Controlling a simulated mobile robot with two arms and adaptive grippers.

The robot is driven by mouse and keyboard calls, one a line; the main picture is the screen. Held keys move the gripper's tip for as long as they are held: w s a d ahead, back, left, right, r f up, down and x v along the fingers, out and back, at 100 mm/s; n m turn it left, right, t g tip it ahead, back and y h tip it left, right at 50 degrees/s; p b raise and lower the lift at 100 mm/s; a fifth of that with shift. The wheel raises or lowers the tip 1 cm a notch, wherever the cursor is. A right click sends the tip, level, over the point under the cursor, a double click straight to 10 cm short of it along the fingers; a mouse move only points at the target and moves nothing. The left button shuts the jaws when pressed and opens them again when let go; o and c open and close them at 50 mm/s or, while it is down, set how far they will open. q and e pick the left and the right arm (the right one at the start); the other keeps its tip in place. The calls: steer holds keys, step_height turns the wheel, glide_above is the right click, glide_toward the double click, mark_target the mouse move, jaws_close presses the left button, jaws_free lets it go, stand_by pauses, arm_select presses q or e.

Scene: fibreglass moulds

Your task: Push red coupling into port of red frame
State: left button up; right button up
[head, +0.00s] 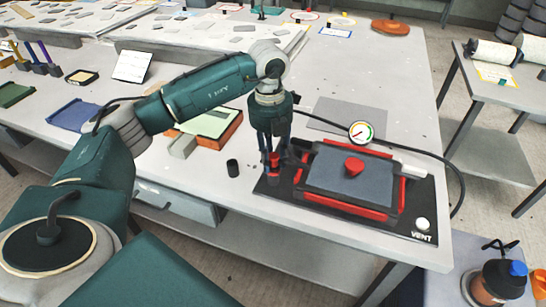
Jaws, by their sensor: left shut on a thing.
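My left gripper (275,165) points down at the left end of the black base board (424,212), shut on the small red coupling (274,157). The fingers partly hide the coupling, and I cannot tell whether it touches the board. To its right, the red frame (340,208) surrounds a dark grey panel (331,170) on the board. A raised round red port (354,166) stands on the panel. The coupling is left of the frame, apart from this port. My right gripper is not in view.
A dial gauge (361,132) stands behind the frame, and a black hose (440,153) curves around the right. A white handle (411,170) and a VENT knob (422,224) are at right. A black cylinder (233,168) stands left of the board.

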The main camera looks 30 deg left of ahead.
arm_select(q)
steer(key=shift+f, duration=0.4)
steer(key=o, duration=1.2)
steer(key=shift+o, duration=0.2)
steer(key=shift+r, duration=0.1)
step_height(320, 180, up, 12)
steer(key=shift+a, duration=0.25)
steer(key=shift+s, duration=0.1)
